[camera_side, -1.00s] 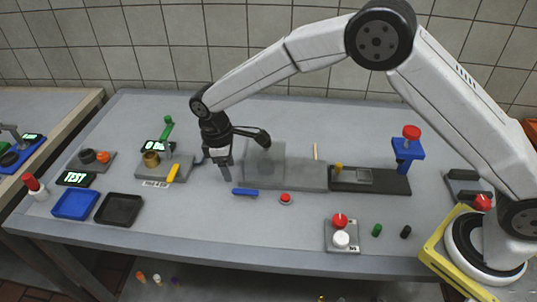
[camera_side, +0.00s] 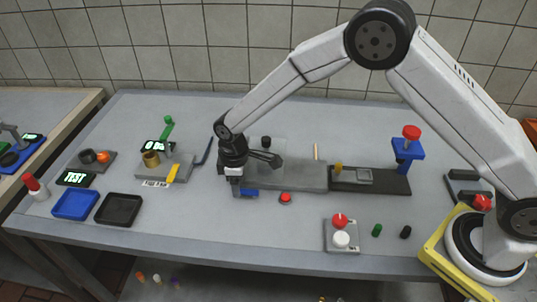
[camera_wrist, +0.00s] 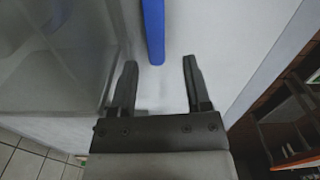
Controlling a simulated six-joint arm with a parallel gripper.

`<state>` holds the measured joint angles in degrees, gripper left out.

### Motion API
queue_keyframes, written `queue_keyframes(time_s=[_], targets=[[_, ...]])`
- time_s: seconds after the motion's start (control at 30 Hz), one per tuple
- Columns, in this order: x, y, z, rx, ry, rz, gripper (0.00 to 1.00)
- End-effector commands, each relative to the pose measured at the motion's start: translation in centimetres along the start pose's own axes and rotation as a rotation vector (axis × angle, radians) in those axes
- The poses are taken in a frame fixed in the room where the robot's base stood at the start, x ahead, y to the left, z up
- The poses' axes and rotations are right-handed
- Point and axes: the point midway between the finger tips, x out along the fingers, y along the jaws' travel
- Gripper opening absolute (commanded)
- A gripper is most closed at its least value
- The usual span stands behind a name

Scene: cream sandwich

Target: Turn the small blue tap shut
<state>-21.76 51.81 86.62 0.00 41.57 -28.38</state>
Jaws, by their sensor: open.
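In the wrist view the blue tap (camera_wrist: 153,30) is a long narrow bar whose near end reaches the gap between my fingertips. The height between fingers and bar is hard to tell.

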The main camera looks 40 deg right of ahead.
Motion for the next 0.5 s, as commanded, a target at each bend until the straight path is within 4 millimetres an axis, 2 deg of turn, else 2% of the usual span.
queue_keyframes(time_s=[0.13, 0.5], targets=[[2.2, -0.1, 0.1, -0.004, -0.002, -0.001, 0.62], [1.8, -1.2, 0.2, -0.279, 0.000, 0.001, 0.62]])
